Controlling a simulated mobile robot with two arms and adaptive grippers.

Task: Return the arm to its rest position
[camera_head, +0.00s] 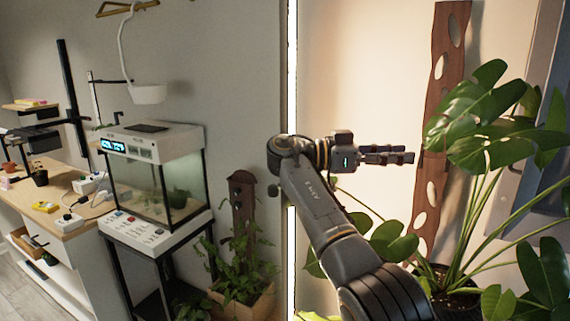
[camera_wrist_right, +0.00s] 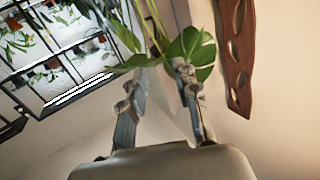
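My right arm rises from the bottom of the head view and bends at the top. Its gripper (camera_head: 390,155) points to the right, left of the large plant's upper leaves. In the right wrist view the two fingers of this gripper (camera_wrist_right: 160,98) stand apart, with no held object between them. Green leaves (camera_wrist_right: 187,48) show beyond the fingertips. My left arm and gripper are not in view.
A large-leaved potted plant (camera_head: 480,115) and a brown perforated board (camera_head: 446,60) stand close on the right. A glass tank (camera_head: 155,185) on a black stand, a wooden desk (camera_head: 62,215) and a planter (camera_head: 243,300) are on the left.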

